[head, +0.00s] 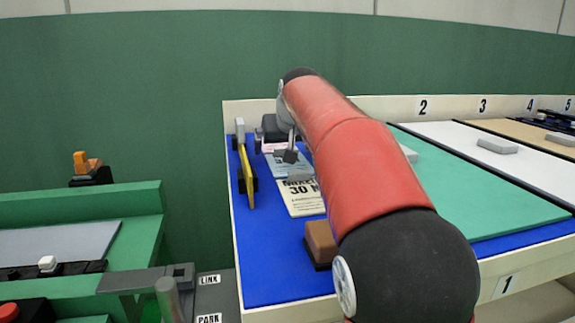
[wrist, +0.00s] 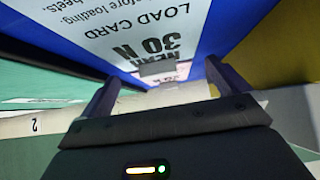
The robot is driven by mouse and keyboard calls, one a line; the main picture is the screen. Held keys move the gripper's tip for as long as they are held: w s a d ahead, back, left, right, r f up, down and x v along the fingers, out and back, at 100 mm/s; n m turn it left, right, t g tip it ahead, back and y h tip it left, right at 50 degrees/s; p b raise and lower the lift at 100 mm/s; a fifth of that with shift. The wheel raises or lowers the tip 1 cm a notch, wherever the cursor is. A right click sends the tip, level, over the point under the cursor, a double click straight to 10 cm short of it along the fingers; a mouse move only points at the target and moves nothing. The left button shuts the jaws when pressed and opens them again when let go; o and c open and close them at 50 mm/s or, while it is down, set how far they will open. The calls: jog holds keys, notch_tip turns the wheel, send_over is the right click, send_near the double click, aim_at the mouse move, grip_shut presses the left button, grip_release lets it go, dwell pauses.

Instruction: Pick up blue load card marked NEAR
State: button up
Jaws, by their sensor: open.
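A pale card (head: 303,202) printed 30 N, its top word partly hidden, lies on the blue surface in the head view. In the wrist view a pale load card (wrist: 150,30) reads NEAR, 30 N and LOAD CARD upside down, with a small grey tab (wrist: 158,70) at its near end. In the head view a bluish card (head: 285,167) lies just behind, partly covered. My gripper (head: 289,155) is over the cards' far end. Its open fingers (wrist: 165,88) stand either side of the tab in the wrist view, with nothing held. I cannot tell whether they touch the card.
A yellow bar (head: 246,175) stands left of the cards. A brown block (head: 320,244) sits in front of them. Green (head: 480,185) and white (head: 510,150) panels with grey tabs lie to the right. A raised cream rim (head: 385,106) runs along the back.

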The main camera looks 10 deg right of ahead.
jog(key=shift+w+f, duration=0.2)
jog(key=shift+r, duration=0.1)
jog(key=c, duration=0.9)
